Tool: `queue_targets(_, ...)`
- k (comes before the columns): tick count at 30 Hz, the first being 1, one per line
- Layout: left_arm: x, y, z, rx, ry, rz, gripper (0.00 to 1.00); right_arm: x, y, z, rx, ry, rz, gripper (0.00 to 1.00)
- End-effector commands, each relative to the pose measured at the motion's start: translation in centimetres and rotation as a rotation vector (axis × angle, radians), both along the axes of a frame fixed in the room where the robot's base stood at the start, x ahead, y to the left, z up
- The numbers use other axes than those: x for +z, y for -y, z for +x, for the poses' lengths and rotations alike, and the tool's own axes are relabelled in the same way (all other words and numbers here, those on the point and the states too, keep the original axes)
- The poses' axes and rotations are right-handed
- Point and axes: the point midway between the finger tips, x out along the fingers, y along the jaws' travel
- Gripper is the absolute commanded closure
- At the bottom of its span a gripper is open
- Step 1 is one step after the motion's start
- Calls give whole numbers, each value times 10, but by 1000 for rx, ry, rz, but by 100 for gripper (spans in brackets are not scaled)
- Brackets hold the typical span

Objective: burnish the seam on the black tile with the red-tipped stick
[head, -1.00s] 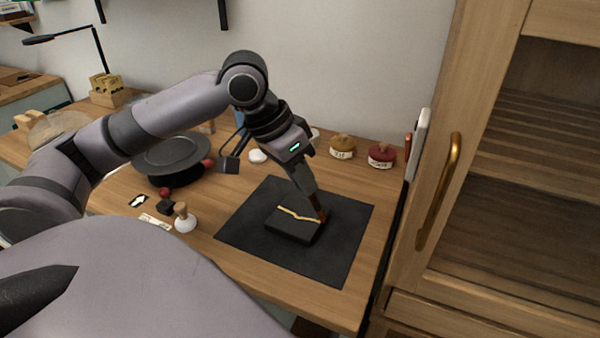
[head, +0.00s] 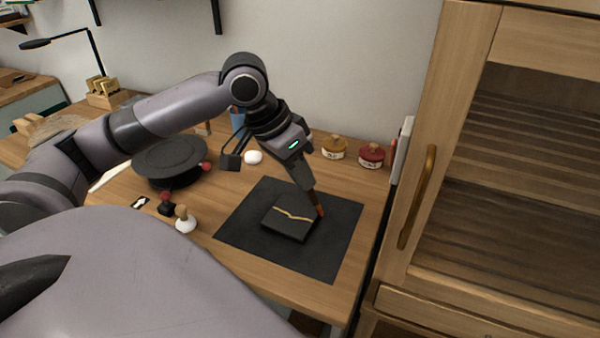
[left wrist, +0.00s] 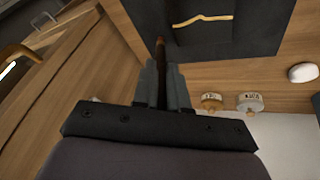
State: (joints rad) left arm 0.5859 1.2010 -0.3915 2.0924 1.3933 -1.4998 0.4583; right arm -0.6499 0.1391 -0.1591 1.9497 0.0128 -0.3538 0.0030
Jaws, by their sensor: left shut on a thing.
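The black tile (head: 286,224) lies on the dark mat, with a jagged gold seam (head: 293,214) across its top. My left gripper (head: 314,191) is shut on the stick (head: 318,203), which points down with its reddish-brown end by the tile's right corner. In the left wrist view the stick (left wrist: 160,50) stands between the gripper fingers (left wrist: 161,72), just left of the tile (left wrist: 207,38) and near one end of the seam (left wrist: 203,19). I cannot tell whether the tip touches anything. My right gripper is not in view.
The dark mat (head: 335,250) lies on the wooden table. A black round stand (head: 170,158), a white-based stamp-like tool (head: 185,222) and a white rounded thing (head: 253,157) stand left. A wooden cabinet (head: 425,200) bounds the right.

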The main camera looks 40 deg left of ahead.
Motion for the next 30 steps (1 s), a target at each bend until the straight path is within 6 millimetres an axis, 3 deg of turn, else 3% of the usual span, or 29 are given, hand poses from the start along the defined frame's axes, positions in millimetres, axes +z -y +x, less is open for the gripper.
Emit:
queue_targets(23,32,-5,6,4,1,-1,100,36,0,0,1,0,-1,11)
queue_targets(30,41,-10,6,9,2,0,100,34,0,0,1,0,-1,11)
